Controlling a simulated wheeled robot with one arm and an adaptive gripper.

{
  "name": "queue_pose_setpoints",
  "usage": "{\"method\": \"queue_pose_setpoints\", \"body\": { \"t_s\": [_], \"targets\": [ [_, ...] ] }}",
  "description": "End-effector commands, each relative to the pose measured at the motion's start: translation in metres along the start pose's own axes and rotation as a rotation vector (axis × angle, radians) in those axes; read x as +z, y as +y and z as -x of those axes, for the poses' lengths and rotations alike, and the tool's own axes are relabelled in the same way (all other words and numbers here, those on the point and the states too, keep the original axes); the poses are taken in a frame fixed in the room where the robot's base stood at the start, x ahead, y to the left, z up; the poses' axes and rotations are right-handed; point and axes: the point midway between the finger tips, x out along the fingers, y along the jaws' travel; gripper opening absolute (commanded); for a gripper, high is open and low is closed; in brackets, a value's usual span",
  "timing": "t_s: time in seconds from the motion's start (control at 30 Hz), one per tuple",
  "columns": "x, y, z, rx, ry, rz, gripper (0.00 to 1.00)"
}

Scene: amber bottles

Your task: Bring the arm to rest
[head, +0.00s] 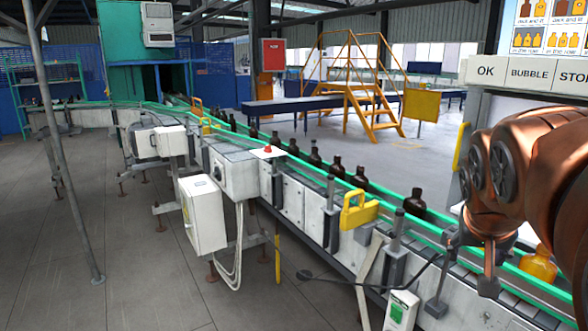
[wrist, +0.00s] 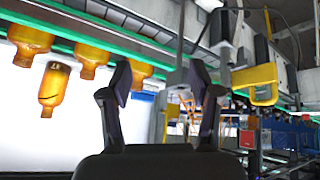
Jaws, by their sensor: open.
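My gripper (wrist: 163,82) is open in the wrist view, its two dark fingers apart with nothing between them. In the head view my copper arm is at the right, over the near end of the conveyor, and my fingers cannot be made out there. One amber bottle (head: 538,266) shows on the conveyor (head: 455,243) beneath the arm, partly hidden. In the wrist view, several amber bottles (wrist: 91,52) appear upside down along the green rail. Another amber bottle (wrist: 54,90) with dark marks shows against the white background, apart from the rail.
Dark brown bottles (head: 414,203) stand in a row along the conveyor. A sign panel with OK, BUBBLE and a cut-off label (head: 528,73) is at the upper right. A yellow bracket (head: 357,211) and a white box (head: 202,214) flank the line. The left floor (head: 90,250) is mostly free.

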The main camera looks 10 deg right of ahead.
Motion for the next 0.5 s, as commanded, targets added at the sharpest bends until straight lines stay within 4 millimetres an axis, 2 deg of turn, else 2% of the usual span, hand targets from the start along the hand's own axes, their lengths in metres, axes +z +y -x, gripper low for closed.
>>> {"method": "queue_pose_setpoints", "body": {
  "t_s": [0.03,0.1,0.17,0.23,0.4,0.5],
  "targets": [
    [0.026,-0.016,-0.002,-0.032,-0.066,0.048,0.62],
    [0.065,-0.034,-0.008,-0.07,-0.158,0.112,0.62],
    [0.099,-0.047,-0.009,-0.101,-0.235,0.169,0.62],
    [0.141,-0.06,-0.008,-0.136,-0.328,0.238,0.62],
    [0.234,-0.075,0.004,-0.204,-0.531,0.396,0.62],
    [0.272,-0.075,0.012,-0.227,-0.615,0.465,0.62]
  ]
}}
